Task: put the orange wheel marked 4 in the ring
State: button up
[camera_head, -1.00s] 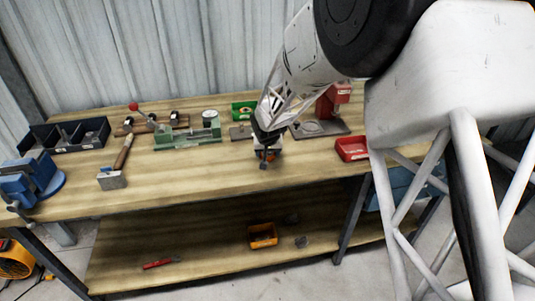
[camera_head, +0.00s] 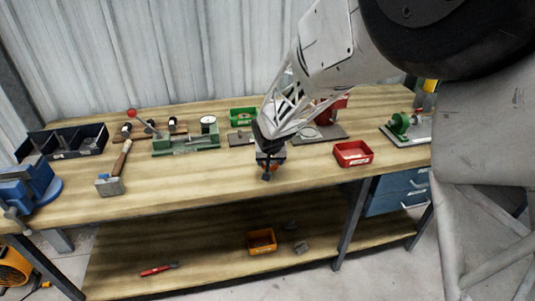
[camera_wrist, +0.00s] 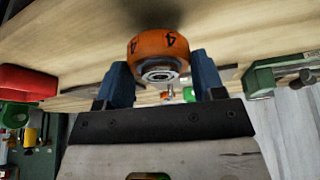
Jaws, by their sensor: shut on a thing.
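The orange wheel marked 4 (camera_wrist: 158,47) is between the blue fingertips of my gripper (camera_wrist: 160,82) in the wrist view. Black 4s show on its orange rim, and a grey metal hub faces the camera. I cannot tell there whether the wheel touches the bench. A faint round outline shows on the grey plate (camera_head: 330,133) beside the red press; I cannot tell whether it is the ring.
The wooden bench (camera_head: 210,185) is clear around my gripper. A red tray (camera_head: 352,153) lies to the right, and a green tray (camera_head: 243,116) behind. A green fixture (camera_head: 186,142), a hammer (camera_head: 113,180) and a blue vise (camera_head: 28,185) stand left. A green machine (camera_head: 405,127) stands far right.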

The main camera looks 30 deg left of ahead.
jog(key=s+d, duration=0.6)
jog(key=shift+s+d+r, duration=0.2)
jog(key=shift+s+r, duration=0.1)
jog(key=shift+r, duration=0.1)
dwell(0.6)
jog(key=w+d+r, duration=0.1)
jog(key=w, duration=1)
jog(key=w+d+r, duration=0.1)
jog(key=w+d, duration=0.1)
jog(key=w, duration=0.9)
jog(key=shift+w+d+r, duration=0.2)
jog(key=shift+d+r, duration=0.05)
jog(key=shift+r, duration=0.05)
jog(key=shift+w+a+f, duration=0.25)
jog(key=shift+w+a, duration=1.2)
jog(key=shift+w, duration=0.8)
jog(key=shift+w+a+f, duration=0.25)
jog(key=shift+w+a, duration=1.15)
jog(key=shift+w, duration=0.85)
jog(key=shift+w+a+f, duration=0.25)
jog(key=shift+w+a, duration=1.2)
jog(key=shift+w, duration=0.8)
